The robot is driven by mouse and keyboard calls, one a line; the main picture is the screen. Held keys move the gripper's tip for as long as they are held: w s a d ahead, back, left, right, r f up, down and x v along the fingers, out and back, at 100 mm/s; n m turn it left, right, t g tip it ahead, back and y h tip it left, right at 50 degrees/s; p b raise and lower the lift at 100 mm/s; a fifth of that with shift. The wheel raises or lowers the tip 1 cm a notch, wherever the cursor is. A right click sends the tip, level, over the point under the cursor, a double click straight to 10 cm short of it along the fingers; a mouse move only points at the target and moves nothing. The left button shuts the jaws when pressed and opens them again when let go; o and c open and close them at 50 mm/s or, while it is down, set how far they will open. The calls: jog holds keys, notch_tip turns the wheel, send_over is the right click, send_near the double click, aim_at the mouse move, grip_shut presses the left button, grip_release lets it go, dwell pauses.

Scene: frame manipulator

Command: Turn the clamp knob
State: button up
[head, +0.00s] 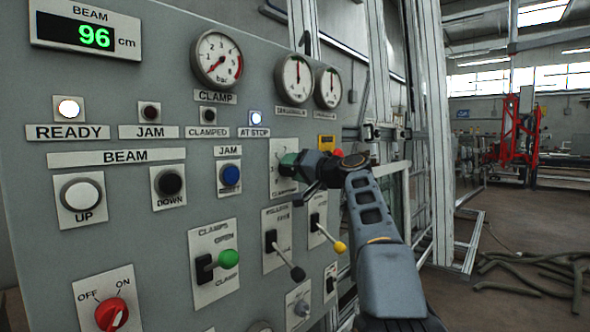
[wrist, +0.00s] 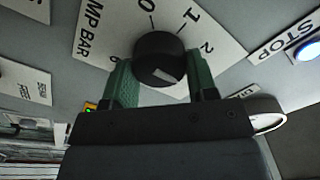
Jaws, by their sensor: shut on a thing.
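The clamp knob (wrist: 158,57) is round and black with a pale pointer mark. It sits on a white plate (wrist: 92,40) with a printed scale of 0, 1 and 2 and the words "MP BAR" showing. My gripper (wrist: 160,70) has its two green fingers on either side of the knob and is shut on it. In the head view my gripper (head: 289,160) reaches the panel from the right and hides the knob. Part of the knob's plate (head: 278,182) shows beside the gripper. The clamp gauge (head: 217,60) above has a red needle pointing to the lower left.
The grey panel (head: 130,240) holds several levers and buttons. The green-knobbed clamps lever (head: 228,258), a black lever (head: 297,273) and a yellow-tipped lever (head: 339,247) stick out below my gripper. The READY lamp (head: 68,109) and AT STOP lamp (head: 255,118) are lit.

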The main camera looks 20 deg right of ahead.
jog(key=o, duration=0.9)
jog(key=b+v, duration=0.1)
jog(key=v, duration=1.2)
jog(key=shift+s+d, duration=0.25)
jog(key=shift+s, duration=0.1)
jog(key=shift+a, duration=0.1)
